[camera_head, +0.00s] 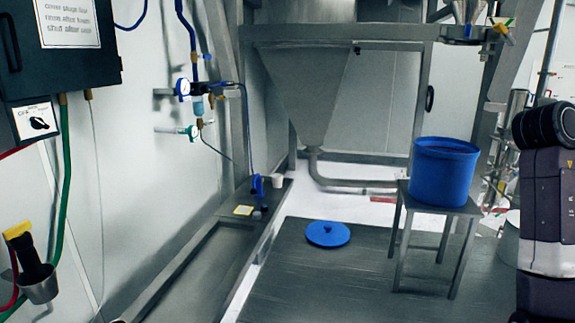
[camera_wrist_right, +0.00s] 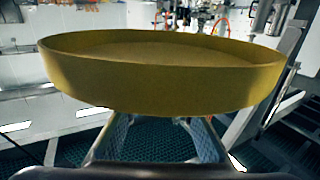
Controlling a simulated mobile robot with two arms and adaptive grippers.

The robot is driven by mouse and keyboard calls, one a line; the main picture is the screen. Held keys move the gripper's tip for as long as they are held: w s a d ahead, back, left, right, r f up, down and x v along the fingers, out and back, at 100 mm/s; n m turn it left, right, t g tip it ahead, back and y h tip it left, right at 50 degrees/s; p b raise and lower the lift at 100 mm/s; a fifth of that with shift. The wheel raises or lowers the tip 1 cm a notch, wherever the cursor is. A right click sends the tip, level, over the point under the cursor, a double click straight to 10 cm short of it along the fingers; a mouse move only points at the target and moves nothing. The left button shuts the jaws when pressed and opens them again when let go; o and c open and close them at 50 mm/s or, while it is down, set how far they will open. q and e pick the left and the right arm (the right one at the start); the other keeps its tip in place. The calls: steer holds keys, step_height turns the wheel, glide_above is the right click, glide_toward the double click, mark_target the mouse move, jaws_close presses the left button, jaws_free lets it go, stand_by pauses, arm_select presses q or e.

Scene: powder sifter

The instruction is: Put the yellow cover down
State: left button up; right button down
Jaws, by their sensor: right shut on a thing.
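The yellow cover (camera_wrist_right: 160,85) is a wide round shallow dish shape with a raised rim. It fills most of the right wrist view and is held up off any surface. My right gripper (camera_wrist_right: 155,125) is shut on the yellow cover from below; the rim hides its fingertips. In the head view, part of my right arm shows at the right edge, but its gripper and the cover are out of the picture. My left gripper is not in either view.
A blue bucket (camera_head: 444,172) stands on a metal stool (camera_head: 403,212). A blue lid (camera_head: 328,234) lies on the dark floor platform (camera_head: 300,285). A low metal ledge (camera_head: 215,245) along the left wall holds small items. A large hopper (camera_head: 318,90) stands behind. The platform's front is clear.

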steer(key=w+a+f+n+t+y, duration=0.2)
steer(key=a+f+n+t+y, duration=0.35)
steer(key=a+f, duration=0.7)
steer(key=w+a+f+n+t+y, duration=0.2)
steer(key=a+f+n+t+y, duration=0.4)
steer(key=a+f, duration=0.7)
steer(key=s+a+f+n+t+y, duration=0.1)
steer(key=s+a+f+n+y, duration=0.1)
steer(key=s+a+f, duration=0.4)
steer(key=s+a+f+n+t+y, duration=0.1)
steer(key=s+a+f+y, duration=0.3)
steer(key=a, duration=0.9)
steer(key=shift+s+f+n, duration=0.45)
steer(key=shift+s+f, duration=1.2)
steer(key=shift+s, duration=1)
steer(key=shift+t, duration=0.25)
